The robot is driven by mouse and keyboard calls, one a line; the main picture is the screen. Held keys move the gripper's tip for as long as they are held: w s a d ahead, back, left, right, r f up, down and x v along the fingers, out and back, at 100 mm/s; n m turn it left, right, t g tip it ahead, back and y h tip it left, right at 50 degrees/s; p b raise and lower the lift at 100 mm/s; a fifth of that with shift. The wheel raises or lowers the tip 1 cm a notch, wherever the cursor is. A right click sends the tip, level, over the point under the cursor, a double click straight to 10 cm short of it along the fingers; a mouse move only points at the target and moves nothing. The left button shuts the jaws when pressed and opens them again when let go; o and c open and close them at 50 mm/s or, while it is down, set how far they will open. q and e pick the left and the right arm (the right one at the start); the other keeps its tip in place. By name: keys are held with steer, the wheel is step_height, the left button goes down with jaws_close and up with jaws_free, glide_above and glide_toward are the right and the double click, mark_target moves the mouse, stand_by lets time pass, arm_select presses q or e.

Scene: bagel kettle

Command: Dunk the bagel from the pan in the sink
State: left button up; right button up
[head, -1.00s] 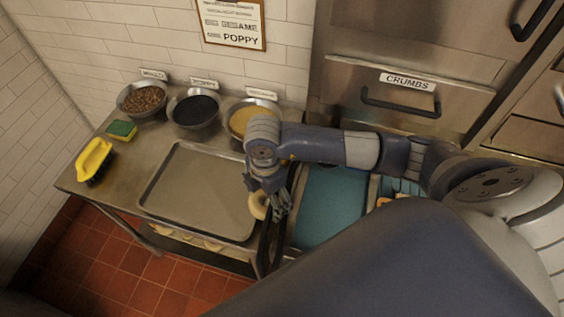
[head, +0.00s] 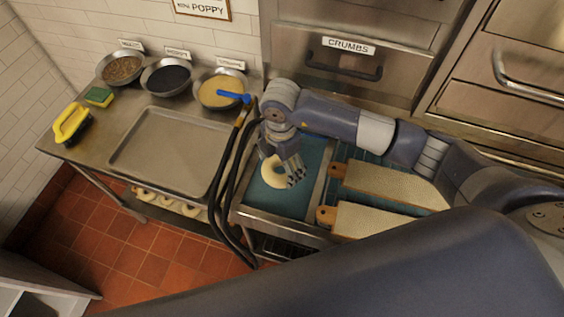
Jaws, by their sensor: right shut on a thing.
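The bagel (head: 270,176), a pale ring, is in my right gripper (head: 293,176) over the sink (head: 246,211), which holds blue-green water. The fingers are shut on the right side of the bagel and partly hide it. I cannot tell whether the bagel touches the water. The pan (head: 165,150), a wide metal tray on the steel table to the left, is empty. My left gripper is not in view.
Dark hoses with a blue handle (head: 233,96) stand between pan and sink. Two long boards (head: 390,182) with wooden ends lie right of the sink. Bowls of toppings (head: 218,92), a green-yellow sponge (head: 98,96) and a yellow-handled brush (head: 70,122) sit around the pan. Several bagels (head: 168,204) lie on the shelf below.

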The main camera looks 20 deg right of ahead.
step_height(320, 180, down, 13)
steer(key=b, duration=0.9)
steer(key=shift+s+d+r, duration=0.1)
steer(key=shift+r, duration=0.05)
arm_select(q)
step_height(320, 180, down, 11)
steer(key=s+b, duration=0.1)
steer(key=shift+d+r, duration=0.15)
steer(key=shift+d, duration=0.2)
arm_select(e)
steer(key=shift+f, duration=0.65)
arm_select(q)
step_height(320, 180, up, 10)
steer(key=p, duration=1)
arm_select(e)
step_height(320, 180, up, 13)
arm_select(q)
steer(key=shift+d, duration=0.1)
